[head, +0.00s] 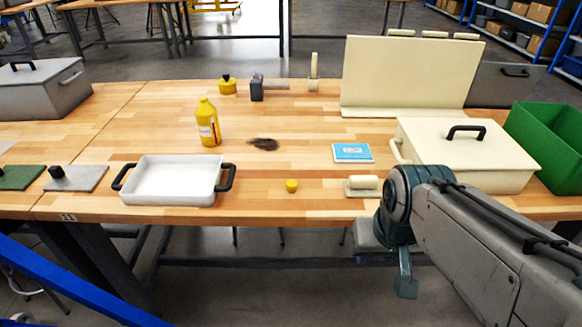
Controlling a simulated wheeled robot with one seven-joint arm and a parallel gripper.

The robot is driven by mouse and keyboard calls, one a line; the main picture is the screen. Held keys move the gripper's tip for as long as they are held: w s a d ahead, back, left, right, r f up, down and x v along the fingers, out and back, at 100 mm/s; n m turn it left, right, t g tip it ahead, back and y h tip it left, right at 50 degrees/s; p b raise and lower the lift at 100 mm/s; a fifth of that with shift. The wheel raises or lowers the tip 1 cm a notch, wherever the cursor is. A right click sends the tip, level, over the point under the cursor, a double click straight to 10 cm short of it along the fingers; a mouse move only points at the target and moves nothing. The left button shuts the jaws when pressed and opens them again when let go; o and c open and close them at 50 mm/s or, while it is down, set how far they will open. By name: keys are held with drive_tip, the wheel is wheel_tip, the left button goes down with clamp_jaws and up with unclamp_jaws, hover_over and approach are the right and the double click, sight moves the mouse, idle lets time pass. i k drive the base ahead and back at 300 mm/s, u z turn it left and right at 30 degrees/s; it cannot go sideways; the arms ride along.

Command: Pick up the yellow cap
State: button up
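The small yellow cap (291,186) sits on the wooden workbench (255,205) near its front edge, in the middle of the head view. A white tray with black handles (168,190) is to its left, and a cream-handled block (362,186) is to its right. My arm comes in from the lower right, and its teal joint is at the bench's front edge, right of the cap. My gripper's fingers do not show in this view. Nothing touches the cap.
A cream case (468,150) and a green bin (552,145) stand at right. A cream upright panel (408,75) stands behind. Bench around the cap is clear.

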sight(292, 184)
drive_tip(key=u, duration=3.7)
drive_tip(key=k, duration=1.6)
drive_tip(key=z, duration=1.85)
drive_tip(key=i, duration=1)
drive_tip(key=z, duration=0.05)
